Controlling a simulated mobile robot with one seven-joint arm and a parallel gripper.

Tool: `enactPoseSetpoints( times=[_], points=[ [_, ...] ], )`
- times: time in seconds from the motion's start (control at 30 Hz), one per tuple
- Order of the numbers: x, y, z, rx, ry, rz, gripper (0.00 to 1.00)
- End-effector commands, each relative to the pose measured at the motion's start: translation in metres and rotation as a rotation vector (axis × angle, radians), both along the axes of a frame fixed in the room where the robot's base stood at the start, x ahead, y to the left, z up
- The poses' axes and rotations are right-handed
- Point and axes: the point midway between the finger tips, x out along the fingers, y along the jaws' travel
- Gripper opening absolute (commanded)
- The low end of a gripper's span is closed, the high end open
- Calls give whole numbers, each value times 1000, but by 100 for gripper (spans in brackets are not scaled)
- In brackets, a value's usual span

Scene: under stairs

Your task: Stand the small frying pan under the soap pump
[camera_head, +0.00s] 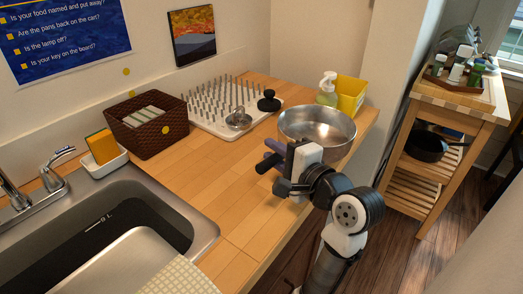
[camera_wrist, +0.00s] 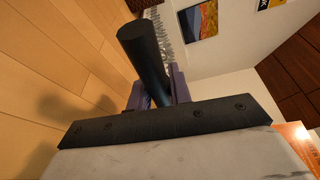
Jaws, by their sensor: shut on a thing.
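The small frying pan, as I take it, is the round shiny steel pan (camera_head: 318,128) at the right end of the counter in the head view. It is open side up; I cannot tell whether it touches the counter. My gripper (camera_head: 273,156) is at its front left, its purple fingers shut on a black handle. That handle (camera_wrist: 145,60) sticks up between the fingers in the wrist view, where the pan bowl is hidden. The soap pump (camera_head: 327,88), a pale green bottle with a white head, stands upright just behind the pan, its lower part hidden.
A yellow container (camera_head: 351,96) stands beside the soap pump. A white pegged drying rack (camera_head: 207,122) with small steel and black items, a brown basket (camera_head: 143,137) and a sink (camera_head: 105,215) lie left. A wooden cart (camera_head: 470,118) holds a black pan (camera_head: 428,146). The front counter is clear.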

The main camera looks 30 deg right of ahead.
Motion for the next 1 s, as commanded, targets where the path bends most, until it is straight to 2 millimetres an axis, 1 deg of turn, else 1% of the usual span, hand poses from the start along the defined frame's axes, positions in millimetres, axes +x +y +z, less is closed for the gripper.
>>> enactPoseSetpoints(
  times=[0.03, 0.1, 0.2, 0.3, 0.37, 0.6, 0.67, 1.0],
  points=[
    [13, 1, 3, -2, -2, 5, 0],
    [27, 2, 3, -4, -2, 3, 0],
    [42, 2, 2, -3, -2, 1, 0],
    [50, 2, 2, -4, -3, 0, 0],
    [51, 2, 0, -3, -2, 0, 0],
    [51, 2, -28, 0, -1, -2, 0],
    [51, 2, -32, -2, -2, -2, 0],
    [51, 2, -35, -4, -3, -1, 0]
  ],
)
